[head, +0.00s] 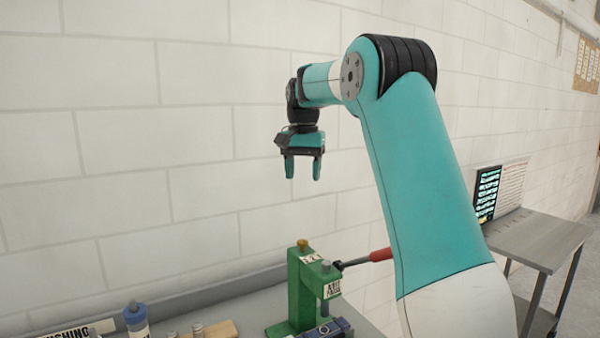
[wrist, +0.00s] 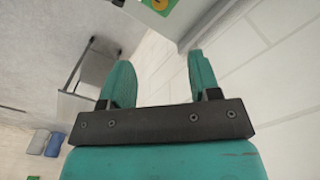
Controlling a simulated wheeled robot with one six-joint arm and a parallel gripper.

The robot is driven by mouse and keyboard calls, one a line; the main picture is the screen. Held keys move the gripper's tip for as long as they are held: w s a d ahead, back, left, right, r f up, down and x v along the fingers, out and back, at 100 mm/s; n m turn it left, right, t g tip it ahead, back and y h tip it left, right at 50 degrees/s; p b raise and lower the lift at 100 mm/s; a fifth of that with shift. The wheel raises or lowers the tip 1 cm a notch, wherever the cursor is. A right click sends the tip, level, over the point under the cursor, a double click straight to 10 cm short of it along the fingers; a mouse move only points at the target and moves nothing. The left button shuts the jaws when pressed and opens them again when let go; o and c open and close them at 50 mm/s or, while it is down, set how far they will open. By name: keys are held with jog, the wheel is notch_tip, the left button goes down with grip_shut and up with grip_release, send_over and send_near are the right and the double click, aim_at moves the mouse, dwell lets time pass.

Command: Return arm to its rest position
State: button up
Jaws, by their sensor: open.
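My gripper (head: 303,168) hangs with its two teal fingers pointing down, in the middle of the head view. The fingers are apart with nothing between them. It is in front of the white block wall and well above the bench. My teal and white arm rises from the lower right and bends over at the black elbow joint. In the wrist view my gripper (wrist: 160,80) also shows, its fingers spread and empty.
A green press (head: 303,290) with a red-handled lever (head: 380,255) stands on the grey bench (head: 262,305) below my gripper. A blue-capped bottle (head: 135,318) and a wooden block (head: 215,330) are to its left. A grey table (head: 545,238) with a screen (head: 487,193) stands at right.

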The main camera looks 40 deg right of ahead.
jog(key=s+a+f+n+b, duration=0.1)
jog(key=s+a+f+n, duration=0.2)
jog(key=a, duration=0.5)
jog(key=s+a+f+n+y+b, duration=0.1)
jog(key=s+a+f+n, duration=0.2)
jog(key=a, duration=0.5)
jog(key=s+a+f+n+b, duration=0.1)
jog(key=s+a+n, duration=0.1)
jog(key=a+n, duration=0.45)
jog(key=s+a+f+n+y+b, duration=0.1)
jog(key=s+a+f+n, duration=0.2)
jog(key=s+a, duration=0.4)
jog(key=s+a+f+n+y+b, duration=0.1)
jog(key=s+a+f, duration=0.4)
jog(key=s, duration=0.6)
jog(key=a+n+y, duration=0.1)
jog(key=a+n, duration=0.1)
jog(key=shift+s+f+n, duration=0.2)
jog(key=shift+s+n, duration=0.15)
